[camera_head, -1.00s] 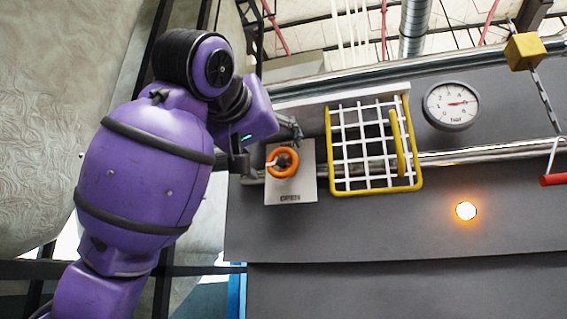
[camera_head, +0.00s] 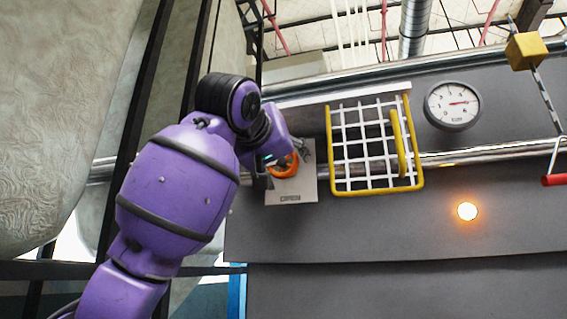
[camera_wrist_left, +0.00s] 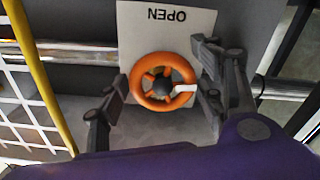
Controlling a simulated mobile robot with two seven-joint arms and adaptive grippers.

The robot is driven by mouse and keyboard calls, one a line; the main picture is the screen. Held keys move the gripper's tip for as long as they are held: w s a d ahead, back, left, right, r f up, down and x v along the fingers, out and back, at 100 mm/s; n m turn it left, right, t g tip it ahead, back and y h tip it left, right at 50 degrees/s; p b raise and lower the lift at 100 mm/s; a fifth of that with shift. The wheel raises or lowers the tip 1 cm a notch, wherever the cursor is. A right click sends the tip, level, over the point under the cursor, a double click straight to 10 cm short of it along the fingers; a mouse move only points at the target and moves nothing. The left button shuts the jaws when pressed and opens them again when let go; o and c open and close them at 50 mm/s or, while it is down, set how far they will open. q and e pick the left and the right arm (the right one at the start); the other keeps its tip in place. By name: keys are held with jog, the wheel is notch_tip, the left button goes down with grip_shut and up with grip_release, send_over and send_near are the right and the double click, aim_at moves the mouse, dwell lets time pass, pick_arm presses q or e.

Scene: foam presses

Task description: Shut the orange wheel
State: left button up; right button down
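The orange wheel (camera_head: 284,169) is on a light plate (camera_head: 292,190) on the dark grey panel. My left arm's end partly covers it in the head view. The left wrist view shows the whole wheel (camera_wrist_left: 141,90), with a dark hub, orange spokes and a white mark on its right side. The plate (camera_wrist_left: 200,22) reads OPEN, upside down there. My left gripper (camera_wrist_left: 158,96) is open, with one finger on each side of the wheel. I see no clear grip on the rim, and cannot tell whether a finger touches it. My right gripper is out of view.
A yellow-framed white wire guard (camera_head: 372,145) stands just right of the plate. A pipe (camera_head: 480,154) runs across the panel. A round gauge (camera_head: 452,105), a lit orange lamp (camera_head: 467,211) and a red handle (camera_head: 554,180) are further right.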

pick_arm(q)
jog(key=c, duration=0.7)
jog(key=shift+c, duration=0.2)
jog(key=shift+m, duration=0.3)
jog(key=m, duration=0.3)
jog(key=shift+f+m, duration=0.1)
jog(key=shift+m, duration=0.3)
jog(key=m, duration=0.3)
jog(key=shift+m, duration=0.3)
jog(key=m, duration=0.6)
jog(key=shift+w+a+f, duration=0.1)
jog(key=shift+a, duration=0.05)
jog(key=m, duration=0.5)
jog(key=shift+f, duration=0.1)
